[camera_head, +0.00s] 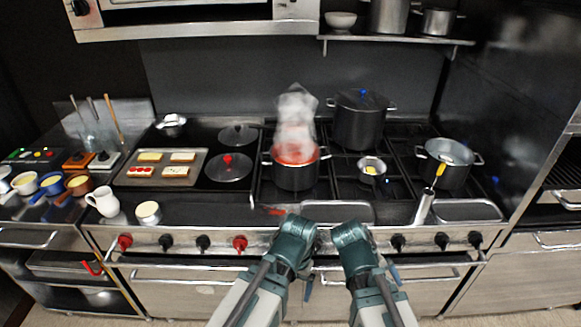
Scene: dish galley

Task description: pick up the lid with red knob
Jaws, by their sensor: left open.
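The lid with the red knob (228,168) lies flat on the dark cooktop, left of the steaming red pot. It is a round, dark glassy lid with its red knob upright in the centre, and nothing covers it. My left gripper (307,284) is low in front of the stove, right of and nearer than the lid, well apart from it. It is open and holds nothing I can see. My right arm (356,250) is beside it; its gripper is mostly hidden and its jaws cannot be made out.
A second lid (238,134) with a dark knob lies just behind. A tray of food (161,168) is to the left. The steaming pot (296,174) stands to the right. A white jug (103,201) and a small cup (148,212) stand at the front left.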

